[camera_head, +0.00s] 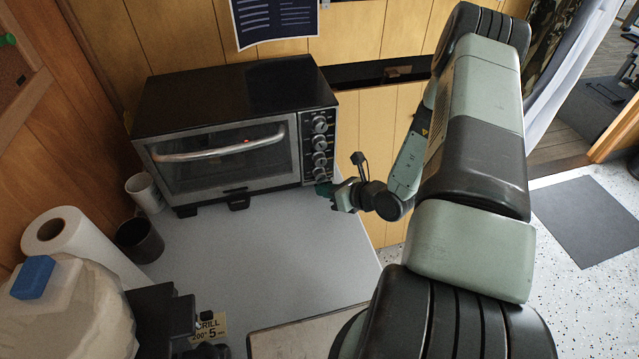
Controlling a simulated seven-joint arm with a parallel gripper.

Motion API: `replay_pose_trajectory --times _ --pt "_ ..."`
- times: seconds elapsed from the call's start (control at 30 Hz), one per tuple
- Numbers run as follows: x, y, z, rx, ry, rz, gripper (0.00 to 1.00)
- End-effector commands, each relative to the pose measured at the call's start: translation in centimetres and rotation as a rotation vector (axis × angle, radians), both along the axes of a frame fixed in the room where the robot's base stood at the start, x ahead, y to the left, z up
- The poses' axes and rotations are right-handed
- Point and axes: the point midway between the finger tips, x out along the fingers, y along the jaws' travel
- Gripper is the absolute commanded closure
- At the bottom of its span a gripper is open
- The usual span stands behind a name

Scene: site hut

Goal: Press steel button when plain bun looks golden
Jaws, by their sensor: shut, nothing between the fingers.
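A black and steel toaster oven (240,125) stands at the back of the pale counter, its door closed. The door glass (212,165) is dark and greyish, and I cannot make out a bun behind it. The control panel (318,143) on the oven's right side has several round knobs in a column. My gripper (326,188) is shut and empty at the lower end of this panel, pointing left. I cannot tell whether it touches the panel. No steel button can be made out; the lowest part of the panel is partly behind my gripper.
A white mug (145,192) and a dark cup (139,241) stand left of the oven. A "GRILL 200° 5" label (209,327) lies in front. The counter's middle (255,250) is clear.

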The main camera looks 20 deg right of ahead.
Motion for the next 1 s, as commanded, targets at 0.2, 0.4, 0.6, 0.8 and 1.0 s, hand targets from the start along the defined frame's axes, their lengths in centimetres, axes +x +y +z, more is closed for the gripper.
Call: replay_pose_trajectory --times 0.2,0.4,0.6,0.8,1.0 --pt "0.1 0.0 0.0 0.001 -0.001 0.000 1.00" --pt "0.0 0.0 0.0 0.001 -0.001 0.000 1.00" --pt "-1.0 0.0 0.0 0.001 -0.001 -0.002 1.00" --pt "-1.6 0.0 0.0 0.000 -0.001 -0.001 1.00" --pt "-1.6 0.0 0.0 0.001 -0.001 0.000 1.00"
